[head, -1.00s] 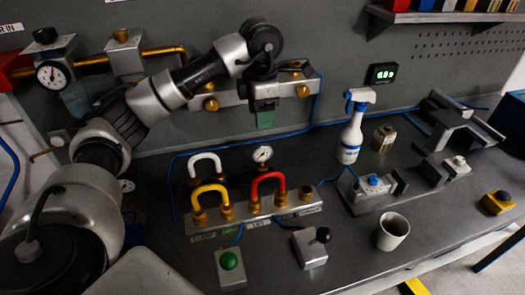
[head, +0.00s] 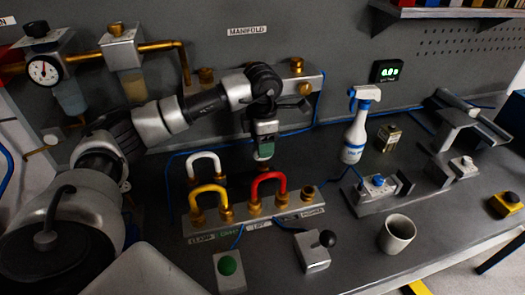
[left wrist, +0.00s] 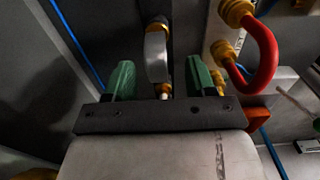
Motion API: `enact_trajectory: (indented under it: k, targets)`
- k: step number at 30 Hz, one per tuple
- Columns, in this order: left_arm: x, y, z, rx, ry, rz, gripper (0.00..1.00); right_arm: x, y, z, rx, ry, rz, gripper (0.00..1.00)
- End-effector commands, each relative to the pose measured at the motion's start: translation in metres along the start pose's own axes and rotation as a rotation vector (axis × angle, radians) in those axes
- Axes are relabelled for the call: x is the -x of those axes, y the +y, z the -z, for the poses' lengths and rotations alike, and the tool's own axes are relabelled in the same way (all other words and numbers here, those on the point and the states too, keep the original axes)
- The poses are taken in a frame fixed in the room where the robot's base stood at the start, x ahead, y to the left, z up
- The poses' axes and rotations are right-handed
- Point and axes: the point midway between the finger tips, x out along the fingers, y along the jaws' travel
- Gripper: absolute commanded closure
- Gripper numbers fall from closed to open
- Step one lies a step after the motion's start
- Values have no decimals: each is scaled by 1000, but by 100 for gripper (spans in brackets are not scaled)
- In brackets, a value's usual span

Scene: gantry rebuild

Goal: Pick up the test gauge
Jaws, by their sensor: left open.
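The test gauge (left wrist: 157,52) shows edge-on in the left wrist view, a small round silver body. It stands between the two green fingers of my left gripper (left wrist: 160,80), with a gap on each side. In the head view my left gripper (head: 264,156) points down behind the red hose loop (head: 268,181) and hides the gauge. The gripper is open and empty. I cannot tell how far down around the gauge the fingers reach. My right gripper is in neither view.
White (head: 203,158) and yellow (head: 208,190) hose loops stand left of the gripper on the manifold block (head: 240,229). A spray bottle (head: 354,140) and a cup (head: 397,234) stand to the right. The front bench holds a green button box (head: 229,268) and a lever box (head: 312,254).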

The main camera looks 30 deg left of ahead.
Motion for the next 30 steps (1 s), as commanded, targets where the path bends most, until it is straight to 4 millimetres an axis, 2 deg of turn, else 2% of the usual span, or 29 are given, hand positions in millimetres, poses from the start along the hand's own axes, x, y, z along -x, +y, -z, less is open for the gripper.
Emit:
enact_trajectory:
  k: [3,7,16,27,30]
  targets:
    - [-16,4,-1,2,5,4,45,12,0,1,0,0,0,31]
    - [-34,4,-2,0,3,2,45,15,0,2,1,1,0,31]
    - [-41,5,-2,0,1,0,45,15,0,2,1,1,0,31]
    - [-41,5,-2,0,0,0,100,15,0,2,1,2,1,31]
    - [-40,5,-2,0,0,0,100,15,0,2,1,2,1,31]
